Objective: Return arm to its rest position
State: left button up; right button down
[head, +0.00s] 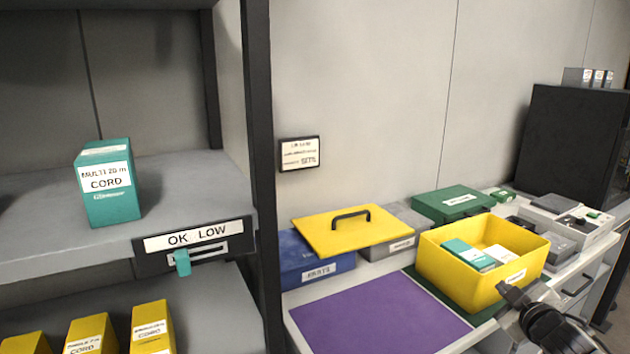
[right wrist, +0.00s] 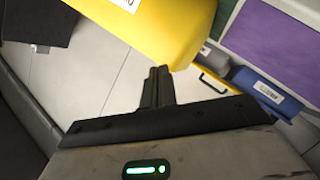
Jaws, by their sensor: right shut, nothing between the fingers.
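My right gripper (head: 515,294) is at the lower right of the head view, just in front of the yellow bin (head: 462,282). In the right wrist view its two fingers (right wrist: 158,75) are together with nothing between them, close to the outside of the yellow bin (right wrist: 170,25); I cannot tell whether they touch it. The bin holds a teal box (head: 467,254) and a white item (head: 499,254). My left gripper is in neither view.
A shelf (head: 190,176) at left carries a teal cord box (head: 106,182), an OK/LOW sign (head: 195,234) and yellow boxes below. A dark cabinet (head: 570,140) stands at right.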

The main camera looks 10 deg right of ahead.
jog(key=s+a+f+g+y, duration=0.25)
jog(key=s+a+f, duration=0.75)
jog(key=a+f, duration=0.55)
jog(key=s+a+f+m+g+y, duration=0.1)
jog(key=s+a+f+m, duration=0.1)
jog(key=s+a, duration=0.5)
jog(key=s+a+f+m+g+y, duration=0.1)
jog(key=s+a+f+y, duration=0.1)
jog(key=s+a, duration=0.6)
jog(key=shift+s+a+f+m, duration=0.25)
jog(key=shift+a+f+m, duration=0.15)
jog(key=shift+a, duration=0.4)
